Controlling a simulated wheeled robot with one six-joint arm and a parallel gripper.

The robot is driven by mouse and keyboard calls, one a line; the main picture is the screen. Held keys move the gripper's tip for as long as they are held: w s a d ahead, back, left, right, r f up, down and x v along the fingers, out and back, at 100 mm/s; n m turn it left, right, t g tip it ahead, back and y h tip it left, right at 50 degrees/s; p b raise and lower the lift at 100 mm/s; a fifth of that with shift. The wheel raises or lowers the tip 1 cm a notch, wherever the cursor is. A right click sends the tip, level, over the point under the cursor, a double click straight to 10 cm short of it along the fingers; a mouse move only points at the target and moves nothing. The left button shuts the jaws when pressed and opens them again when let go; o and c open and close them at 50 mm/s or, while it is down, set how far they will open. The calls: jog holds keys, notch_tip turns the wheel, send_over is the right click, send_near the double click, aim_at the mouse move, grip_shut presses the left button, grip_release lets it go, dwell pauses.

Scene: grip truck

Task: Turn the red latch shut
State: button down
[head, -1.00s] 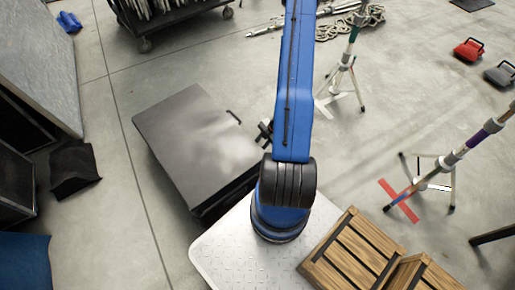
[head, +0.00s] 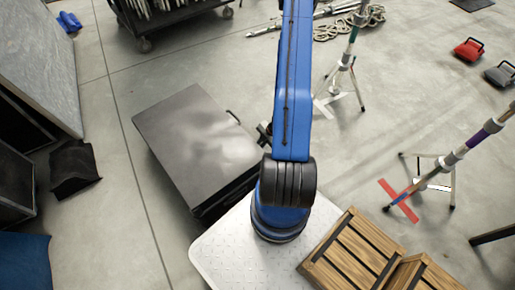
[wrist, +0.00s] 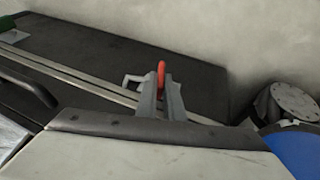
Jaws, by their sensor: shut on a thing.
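The red latch (wrist: 161,72) shows in the wrist view as a small upright red piece between my fingertips. My gripper (wrist: 160,92) is shut on it, with a grey finger on each side. The latch is at the side of a dark case (wrist: 120,55), along a pale metal edge strip. Its lower part is hidden by the fingers, so its exact angle is hard to tell. In the head view the case (head: 195,140) stands on the floor left of my blue arm. The latch cannot be made out there.
A black handle (wrist: 30,85) sticks out from the case at the left of the wrist view. Wooden crates (head: 350,250) are at the lower right of the head view. Light stands (head: 345,75) stand to the right. Concrete floor is open left of the case.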

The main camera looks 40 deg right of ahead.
jog(key=shift+s, duration=0.15)
jog(key=shift+s+a+f+n+t+y, duration=0.2)
jog(key=shift+n+t, duration=0.45)
jog(key=shift+t, duration=1.6)
jog(key=shift+s+d+f+n+t+y, duration=0.2)
jog(key=shift+f+n+t, duration=0.3)
jog(key=shift+t, duration=1.8)
jog(key=shift+s+a+f+n+t+y, duration=0.25)
jog(key=shift+n+t, duration=0.5)
jog(key=shift+t, duration=1.5)
jog(key=shift+w+d, duration=0.1)
jog(key=c, duration=1.9)
grip_release()
jog(key=shift+o, duration=0.2)
jog(key=shift+d, duration=0.1)
